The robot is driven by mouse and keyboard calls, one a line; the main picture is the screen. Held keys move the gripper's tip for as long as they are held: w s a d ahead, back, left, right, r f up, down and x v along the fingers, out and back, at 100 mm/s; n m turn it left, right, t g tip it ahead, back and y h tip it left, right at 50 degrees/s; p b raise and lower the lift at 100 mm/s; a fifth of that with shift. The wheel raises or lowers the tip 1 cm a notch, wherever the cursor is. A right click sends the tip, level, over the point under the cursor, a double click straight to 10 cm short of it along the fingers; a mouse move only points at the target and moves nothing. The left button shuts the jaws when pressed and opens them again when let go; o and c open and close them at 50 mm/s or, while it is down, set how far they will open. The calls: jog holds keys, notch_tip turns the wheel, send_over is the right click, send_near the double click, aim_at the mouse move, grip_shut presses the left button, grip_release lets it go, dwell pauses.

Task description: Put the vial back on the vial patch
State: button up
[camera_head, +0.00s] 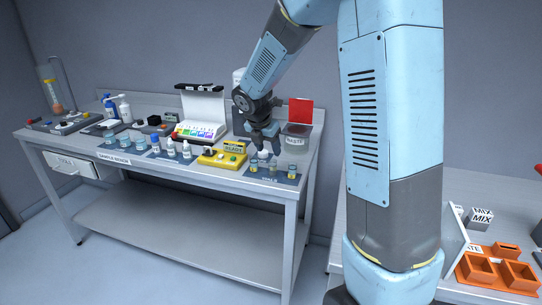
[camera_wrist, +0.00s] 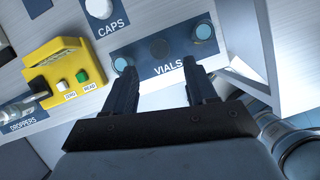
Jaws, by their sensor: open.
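The vial patch (camera_wrist: 140,50), a dark blue mat labelled VIALS, lies on the bench and also shows in the head view (camera_head: 262,177). In the wrist view, a blue-topped vial (camera_wrist: 203,32) stands near its right end and another (camera_wrist: 120,65) near its left end, close to a fingertip. In the head view, small vials show at the left (camera_head: 253,166), middle (camera_head: 272,169) and right (camera_head: 292,170) of the patch. My gripper (camera_wrist: 157,68) is open over the patch, with nothing between its fingers.
A yellow device (camera_wrist: 65,75) with ZERO and READ buttons sits left of the patch. A white cap (camera_wrist: 99,8) lies on the CAPS mat behind. A grey waste container (camera_head: 296,137) and a red panel (camera_head: 300,111) stand at the bench's back right. The bench edge is near.

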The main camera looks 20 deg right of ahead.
jog(key=s+d+r+m+y, duration=0.1)
jog(key=s+d+r+m, duration=0.1)
jog(key=s+r+m, duration=1.3)
jog(key=s+m+t+y, duration=0.2)
jog(key=s+m, duration=1)
jog(key=s, duration=0.4)
jog(key=shift+s+d+f, duration=0.15)
jog(key=shift+s+d, duration=0.15)
jog(key=shift+d, duration=0.05)
